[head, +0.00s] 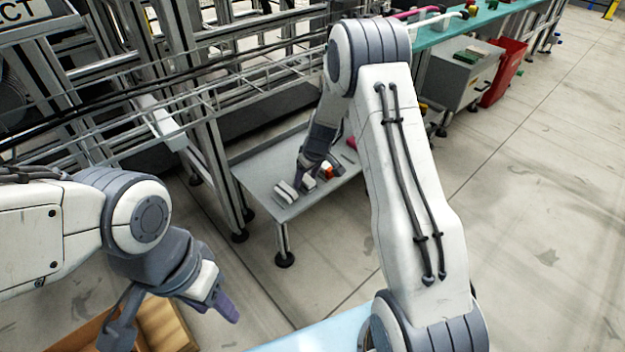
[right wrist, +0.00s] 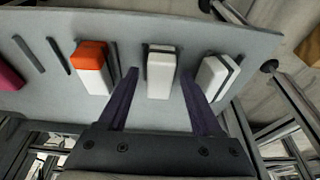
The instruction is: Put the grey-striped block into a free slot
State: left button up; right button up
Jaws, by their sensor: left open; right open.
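My right gripper (right wrist: 158,74) is open over the grey tray (right wrist: 225,32), its two purple fingers on either side of a white block with a grey band (right wrist: 160,76); I cannot tell whether they touch it. To its right stands a white block with a dark stripe (right wrist: 216,76). Which of these two is the grey-striped one is unclear. Two narrow dark slots, (right wrist: 28,53) and (right wrist: 58,56), are empty at the left. In the head view the right gripper (head: 309,172) is low at the tray blocks. My left gripper (head: 172,314) is open and empty at lower left.
A white block with an orange top (right wrist: 91,70) stands left of the right gripper, and a magenta block (right wrist: 9,78) is at the tray's left edge. Metal frame posts (head: 205,125) rise beside the tray. A brown box (head: 165,325) lies below the left gripper.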

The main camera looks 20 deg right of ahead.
aim_at(307, 178)
jog(key=shift+r+p, duration=0.3)
jog(key=shift+r, duration=0.2)
jog(key=p+v, duration=0.1)
jog(key=v, duration=0.2)
jog(key=shift+s+d, duration=0.1)
jog(key=shift+s, duration=0.1)
jog(key=s+d+b, duration=0.3)
jog(key=s+d, duration=0.1)
jog(key=s, duration=0.6)
jog(key=s+a+r+n+g+y, duration=0.1)
jog(key=s+a+r, duration=0.3)
jog(key=a, duration=0.5)
jog(key=s+a+r+n+g+y, duration=0.1)
jog(key=s+a+r, duration=0.3)
jog(key=a, duration=0.5)
jog(key=s+a+r+h, duration=0.1)
jog(key=s+a+r, duration=0.1)
jog(key=s, duration=0.6)
jog(key=s+a+r+n+g+h, duration=0.1)
jog(key=s+a+r, duration=0.1)
jog(key=s, duration=0.7)
jog(key=shift+s+r, duration=0.3)
jog(key=shift+r, duration=0.45)
jog(key=shift+a, duration=0.15)
